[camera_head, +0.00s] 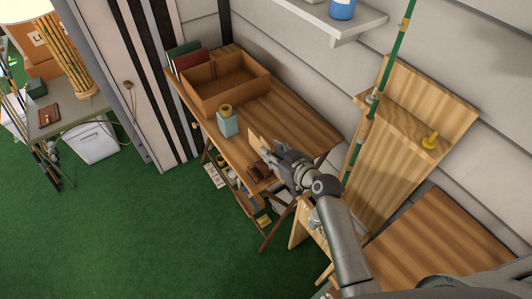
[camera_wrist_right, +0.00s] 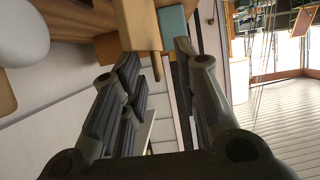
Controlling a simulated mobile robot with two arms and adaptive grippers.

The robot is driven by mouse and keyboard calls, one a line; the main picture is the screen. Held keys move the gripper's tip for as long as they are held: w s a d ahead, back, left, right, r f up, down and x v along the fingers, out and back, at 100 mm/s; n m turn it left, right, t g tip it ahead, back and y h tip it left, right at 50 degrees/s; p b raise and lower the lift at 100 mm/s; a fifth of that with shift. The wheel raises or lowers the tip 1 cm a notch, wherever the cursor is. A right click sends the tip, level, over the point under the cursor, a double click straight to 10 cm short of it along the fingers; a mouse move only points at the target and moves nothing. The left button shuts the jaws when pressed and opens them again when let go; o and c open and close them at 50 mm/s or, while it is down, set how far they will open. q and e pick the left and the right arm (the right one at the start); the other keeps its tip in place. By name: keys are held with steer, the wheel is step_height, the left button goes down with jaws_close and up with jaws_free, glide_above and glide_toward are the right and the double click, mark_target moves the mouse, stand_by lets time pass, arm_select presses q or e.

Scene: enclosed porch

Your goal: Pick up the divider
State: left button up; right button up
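A thin, light wooden panel, which looks like the divider (camera_head: 256,138), stands on the brown wooden table beside the teal jar (camera_head: 227,123). My right gripper (camera_head: 269,154) is close to it and partly covers it. In the right wrist view the panel (camera_wrist_right: 139,22) shows ahead, near the tips of the open gripper (camera_wrist_right: 158,56). A gap shows between the panel and the right-hand finger. Whether the other finger touches it, I cannot tell. The teal jar (camera_wrist_right: 172,28) is just behind. My left gripper is in neither view.
An open wooden box (camera_head: 228,92) and upright books (camera_head: 188,60) are at the table's back left. Small dark brown items (camera_head: 258,171) lie near the table's front edge. A green rod (camera_head: 389,60) and a wooden stand (camera_head: 405,140) are to the right.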

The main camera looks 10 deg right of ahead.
mark_target(267, 147)
steer(key=x, duration=0.2)
steer(key=p+x, duration=0.1)
steer(key=x, duration=0.1)
steer(key=shift+w+d, duration=0.15)
steer(key=shift+d, duration=0.1)
steer(key=shift+w+a+f, duration=0.1)
steer(key=shift+w+f, duration=0.05)
steer(key=shift+w, duration=0.1)
steer(key=shift+a, duration=0.1)
jaws_close()
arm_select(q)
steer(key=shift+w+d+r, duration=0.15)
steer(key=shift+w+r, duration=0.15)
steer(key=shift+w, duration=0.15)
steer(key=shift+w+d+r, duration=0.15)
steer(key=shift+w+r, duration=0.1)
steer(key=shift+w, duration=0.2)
